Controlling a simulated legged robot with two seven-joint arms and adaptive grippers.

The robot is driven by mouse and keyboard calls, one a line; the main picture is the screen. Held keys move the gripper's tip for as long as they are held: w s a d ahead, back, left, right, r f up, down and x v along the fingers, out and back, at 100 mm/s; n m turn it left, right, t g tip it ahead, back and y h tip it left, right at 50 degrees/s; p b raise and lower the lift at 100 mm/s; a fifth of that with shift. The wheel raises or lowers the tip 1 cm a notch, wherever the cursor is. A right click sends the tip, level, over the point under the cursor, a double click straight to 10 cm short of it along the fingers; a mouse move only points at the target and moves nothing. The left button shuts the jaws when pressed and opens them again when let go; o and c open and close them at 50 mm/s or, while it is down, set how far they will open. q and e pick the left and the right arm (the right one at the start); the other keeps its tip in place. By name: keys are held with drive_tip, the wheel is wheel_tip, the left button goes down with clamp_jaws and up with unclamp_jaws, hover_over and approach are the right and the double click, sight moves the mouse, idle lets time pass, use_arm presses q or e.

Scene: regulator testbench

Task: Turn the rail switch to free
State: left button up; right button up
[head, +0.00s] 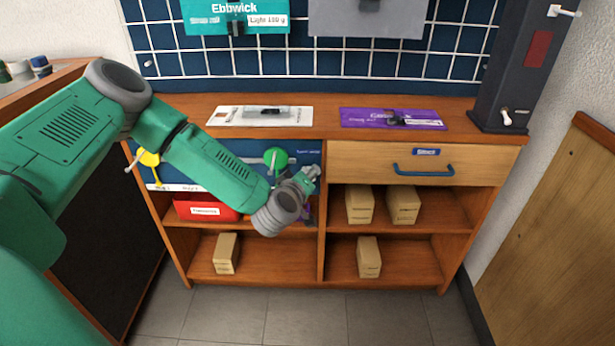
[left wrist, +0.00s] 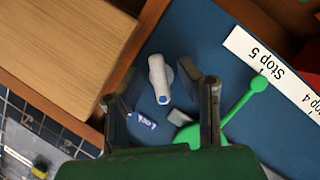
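In the left wrist view, a white switch handle (left wrist: 158,78) with a blue tip stands on the blue panel (left wrist: 205,45). A small blue label reading "Lock" (left wrist: 146,121) is beside its blue-tipped end. No "free" label is readable. My left gripper (left wrist: 162,92) has its two fingers spread, one on each side of the handle in the picture; I cannot tell whether either touches it. In the head view my left gripper (head: 311,174) is at the right end of the blue panel under the tabletop and hides the switch. My right gripper is not in view.
A green lever (left wrist: 240,103) is close to one finger, with a white "Stop 5" strip (left wrist: 255,55) beyond. In the head view are a yellow knob (head: 149,158), a drawer (head: 350,165) right of the panel, a red bin (head: 190,210) and shelves with small boxes (head: 360,205).

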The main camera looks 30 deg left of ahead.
use_arm(q)
clamp_jaws()
